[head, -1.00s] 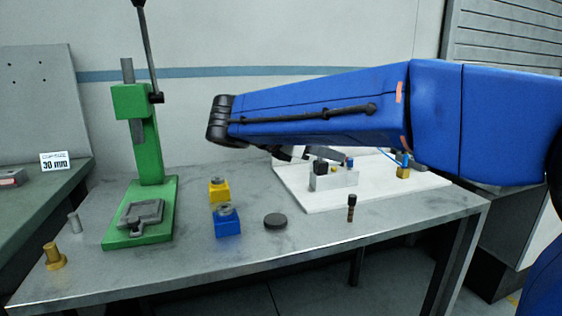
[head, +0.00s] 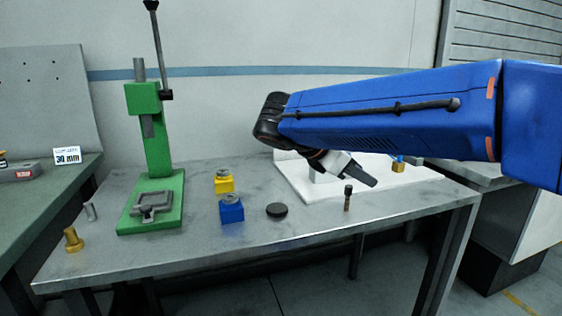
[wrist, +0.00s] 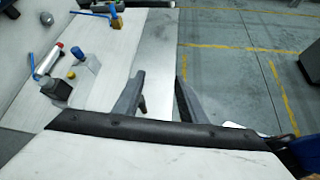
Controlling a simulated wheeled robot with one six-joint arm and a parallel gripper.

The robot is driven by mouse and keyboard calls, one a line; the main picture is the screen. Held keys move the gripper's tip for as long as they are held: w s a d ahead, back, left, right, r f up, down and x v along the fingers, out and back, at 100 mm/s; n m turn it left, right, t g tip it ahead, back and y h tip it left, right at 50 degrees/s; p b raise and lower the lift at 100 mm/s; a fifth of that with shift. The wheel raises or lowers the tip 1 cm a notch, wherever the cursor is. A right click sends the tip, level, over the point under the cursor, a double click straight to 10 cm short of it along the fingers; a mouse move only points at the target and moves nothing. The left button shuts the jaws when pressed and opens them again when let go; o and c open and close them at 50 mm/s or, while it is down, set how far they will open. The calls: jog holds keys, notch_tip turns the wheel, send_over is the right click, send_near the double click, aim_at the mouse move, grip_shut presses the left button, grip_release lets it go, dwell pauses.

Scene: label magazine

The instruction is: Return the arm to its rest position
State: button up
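My gripper (head: 366,175) hangs from my blue arm at the right of the head view, above the white board (head: 410,189) near its front edge.
A green press (head: 155,150) stands at the left of the bench (head: 300,220). Yellow (head: 224,186) and blue (head: 231,213) blocks, a dark disc (head: 277,210) and a small dark-topped post (head: 348,198) stand nearer. Small parts (wrist: 55,88) stand on the board. Open floor (wrist: 235,60) lies beyond the bench.

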jog(key=s+d+f+m+g+y, duration=0.2)
jog(key=s+d+f+m+y, duration=0.3)
jog(key=s+d+f+m, duration=0.5)
jog(key=s+f+m+t+y, duration=0.1)
jog(key=s+f+m+y, duration=0.4)
jog(key=s+f+m, duration=0.6)
jog(key=s+f, duration=0.1)
jog(key=s, duration=0.2)
jog(key=shift+d+t, duration=0.2)
jog(key=shift+t, duration=0.2)
jog(key=shift+o, duration=0.6)
jog(key=shift+s, duration=0.1)
